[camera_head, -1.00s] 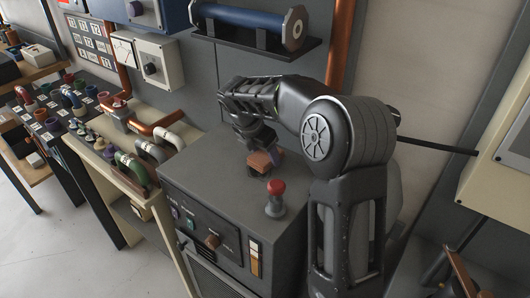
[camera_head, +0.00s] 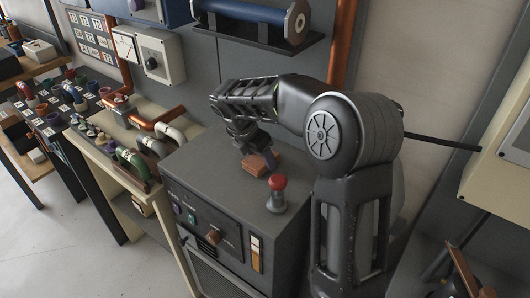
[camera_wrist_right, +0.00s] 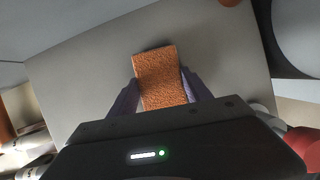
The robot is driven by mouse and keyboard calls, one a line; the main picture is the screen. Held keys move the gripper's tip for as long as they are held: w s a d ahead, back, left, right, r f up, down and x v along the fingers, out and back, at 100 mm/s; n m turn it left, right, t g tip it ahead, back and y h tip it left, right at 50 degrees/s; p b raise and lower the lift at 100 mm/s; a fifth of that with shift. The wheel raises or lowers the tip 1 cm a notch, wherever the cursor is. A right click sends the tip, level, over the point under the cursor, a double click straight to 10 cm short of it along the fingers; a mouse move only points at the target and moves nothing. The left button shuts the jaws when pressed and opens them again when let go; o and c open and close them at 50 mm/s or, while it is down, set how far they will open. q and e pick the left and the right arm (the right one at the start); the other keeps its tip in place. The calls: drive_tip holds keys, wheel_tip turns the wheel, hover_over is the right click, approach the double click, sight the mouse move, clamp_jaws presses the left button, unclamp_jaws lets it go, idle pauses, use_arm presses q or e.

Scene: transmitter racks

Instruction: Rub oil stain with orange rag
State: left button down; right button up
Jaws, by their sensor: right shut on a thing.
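The orange rag (camera_wrist_right: 161,78) is a small rough block between the two fingers of my right gripper (camera_wrist_right: 160,92) in the right wrist view. In the head view my right gripper (camera_head: 262,157) is shut on the rag (camera_head: 264,165), low over the top of the grey cabinet (camera_head: 205,165), behind the red knob. I cannot tell whether the rag touches the top. I see no oil stain on the visible part of the top; the rag, gripper and arm hide some of it. My left gripper is not in view.
A red-capped knob (camera_head: 277,192) stands on the cabinet's front right, close to the rag. Pipe handles (camera_head: 150,148) stand on a bench to the left. A blue cylinder (camera_head: 250,14) sits on a wall shelf behind. The cabinet's left top is clear.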

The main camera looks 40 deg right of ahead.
sight(250, 169)
drive_tip(key=shift+s+a, duration=0.2)
drive_tip(key=shift+a, duration=0.3)
drive_tip(key=shift+a, duration=0.15)
drive_tip(key=shift+s+a+f, duration=0.1)
drive_tip(key=shift+s+a, duration=0.2)
drive_tip(key=shift+a, duration=0.6)
drive_tip(key=shift+s+a, duration=0.25)
drive_tip(key=shift+a, duration=0.65)
